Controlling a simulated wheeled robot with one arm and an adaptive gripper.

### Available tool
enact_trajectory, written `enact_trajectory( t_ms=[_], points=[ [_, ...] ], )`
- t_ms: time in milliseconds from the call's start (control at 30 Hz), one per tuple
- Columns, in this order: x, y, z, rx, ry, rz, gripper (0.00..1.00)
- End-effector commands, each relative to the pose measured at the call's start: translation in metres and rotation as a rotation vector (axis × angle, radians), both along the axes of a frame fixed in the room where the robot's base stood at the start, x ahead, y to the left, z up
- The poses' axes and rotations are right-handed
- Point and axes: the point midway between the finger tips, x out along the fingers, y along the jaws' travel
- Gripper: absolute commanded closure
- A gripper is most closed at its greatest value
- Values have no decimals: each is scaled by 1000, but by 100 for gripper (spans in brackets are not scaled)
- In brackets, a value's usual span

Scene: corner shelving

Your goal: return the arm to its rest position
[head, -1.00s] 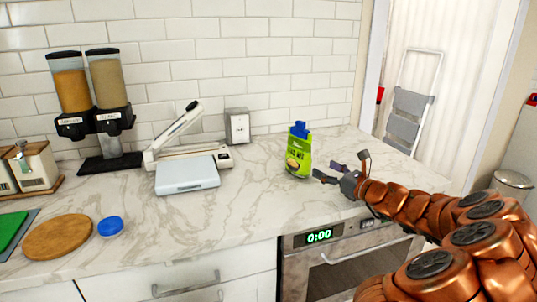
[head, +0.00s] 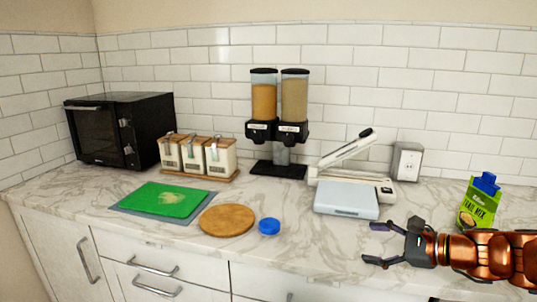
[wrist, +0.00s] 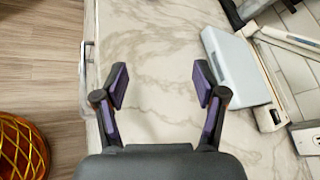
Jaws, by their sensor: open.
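My gripper (head: 376,244) is at the lower right of the head view, over the front part of the marble counter. Its fingers point left and are spread apart with nothing between them. In the wrist view my gripper (wrist: 160,84) is also open, with bare counter (wrist: 150,35) between and beyond the fingers. My copper-coloured arm reaches in from the right edge. It is extended in front of a green bag with a blue top (head: 478,203) and hides the bag's lower part.
A pale blue flat device (head: 346,199) and a white lever-armed device (head: 350,170) stand just beyond my gripper. A blue lid (head: 269,226), round wooden board (head: 227,219) and green mat (head: 165,199) lie left. Canisters (head: 195,157), dispensers (head: 278,110) and a black microwave (head: 120,128) stand behind.

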Motion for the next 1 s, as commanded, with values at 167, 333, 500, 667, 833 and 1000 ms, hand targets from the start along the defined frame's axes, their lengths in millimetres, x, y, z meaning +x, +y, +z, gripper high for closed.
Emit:
enact_trajectory(
  t_ms=[167, 333, 500, 667, 833, 1000],
  points=[
    [-50, 96, -23, -258, -7, 342, 29],
    [-122, 153, -57, -513, -18, 695, 29],
    [-196, 166, -87, -755, -27, 1031, 29],
    [-249, 151, -104, -935, -28, 1285, 29],
    [-284, 128, -112, -1066, -17, 1469, 29],
    [-309, 103, -114, -1172, -7, 1612, 29]
  ],
)
